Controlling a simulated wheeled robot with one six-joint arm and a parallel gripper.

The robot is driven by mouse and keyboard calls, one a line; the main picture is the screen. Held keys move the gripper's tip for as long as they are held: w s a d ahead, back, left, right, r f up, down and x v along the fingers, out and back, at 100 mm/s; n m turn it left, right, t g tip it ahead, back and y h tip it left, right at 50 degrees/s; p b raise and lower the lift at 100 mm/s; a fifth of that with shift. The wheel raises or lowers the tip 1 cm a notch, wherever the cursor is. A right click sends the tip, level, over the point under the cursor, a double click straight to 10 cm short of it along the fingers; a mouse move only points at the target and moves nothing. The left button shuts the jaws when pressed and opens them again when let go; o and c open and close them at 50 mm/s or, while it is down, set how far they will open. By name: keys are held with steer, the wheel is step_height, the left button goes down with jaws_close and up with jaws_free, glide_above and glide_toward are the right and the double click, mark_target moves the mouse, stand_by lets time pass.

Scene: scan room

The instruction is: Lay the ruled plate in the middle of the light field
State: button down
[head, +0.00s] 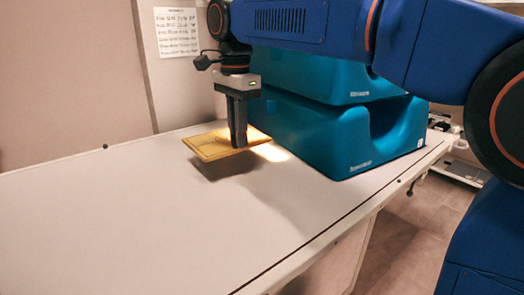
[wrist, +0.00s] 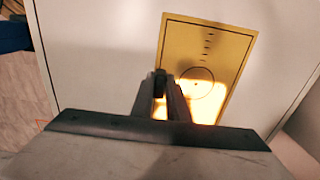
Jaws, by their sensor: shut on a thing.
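The ruled plate (head: 205,146) is a flat yellow panel. In the wrist view the plate (wrist: 227,62) shows a row of short dark lines and a circle with a dot. My gripper (head: 238,142) points down and is shut on the plate at one edge; its fingers also show in the wrist view (wrist: 161,82). The plate is held above the table, with a dark shadow below it. A bright light patch (head: 270,152) lies on the table beside my gripper, and bright light also falls on part of the plate. The light field's full outline is hidden.
Teal blocks (head: 335,130) are stacked on the table just right of my gripper. The white table (head: 130,225) is clear at the left and front. Its right edge drops to the floor (head: 415,245). A printed sheet (head: 177,32) hangs on the wall behind.

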mark_target(262, 139)
steer(key=w+d, duration=0.1)
steer(key=d, duration=0.1)
steer(key=w+d, duration=0.2)
steer(key=d, duration=0.1)
steer(key=shift+w+d, duration=0.35)
steer(key=shift+w, duration=0.05)
step_height(262, 139, down, 2)
steer(key=shift+d, duration=0.15)
steer(key=shift+f, duration=2.25)
steer(key=shift+w+d+f, duration=0.15)
steer(key=shift+w+f, duration=0.05)
steer(key=shift+f, duration=0.05)
steer(key=shift+f, duration=0.1)
steer(key=c, duration=1.7)
jaws_free()
steer(key=shift+c, duration=0.2)
step_height(262, 139, up, 12)
steer(key=shift+r, duration=0.1)
